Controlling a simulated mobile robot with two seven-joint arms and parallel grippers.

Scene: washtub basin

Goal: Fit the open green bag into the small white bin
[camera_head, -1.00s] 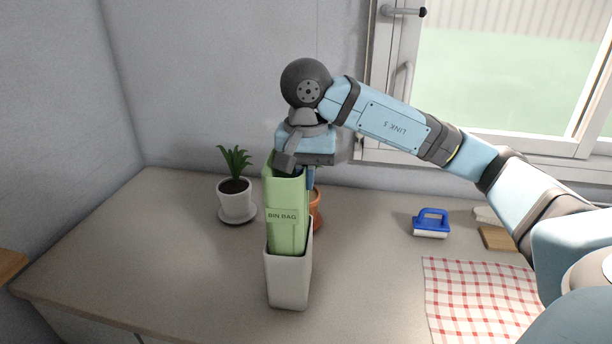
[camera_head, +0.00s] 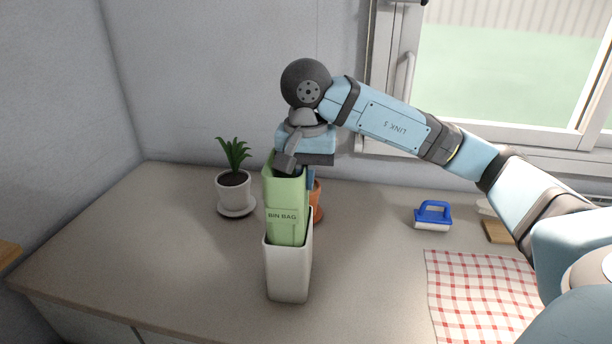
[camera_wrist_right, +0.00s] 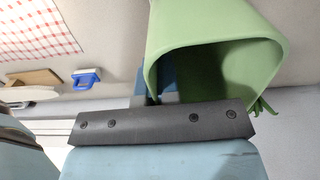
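The green bag (camera_head: 286,218), marked BIN BAG, is open at the top and stands upright. Its lower part is hidden inside the small white bin (camera_head: 289,275) on the counter; the upper part rises well above the bin's rim. My right gripper (camera_head: 306,172) is at the bag's top edge, shut on its right wall; the bag partly hides the fingers. The right wrist view shows the bag's open mouth (camera_wrist_right: 215,62) close up, with a blue finger beside its wall. My left gripper is not in view.
A potted plant (camera_head: 235,186) on a saucer stands left behind the bin, and a terracotta pot (camera_head: 317,205) close behind it. A blue brush (camera_head: 432,215), a checked cloth (camera_head: 480,295) and a wooden board (camera_head: 497,232) lie to the right. The counter's left side is clear.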

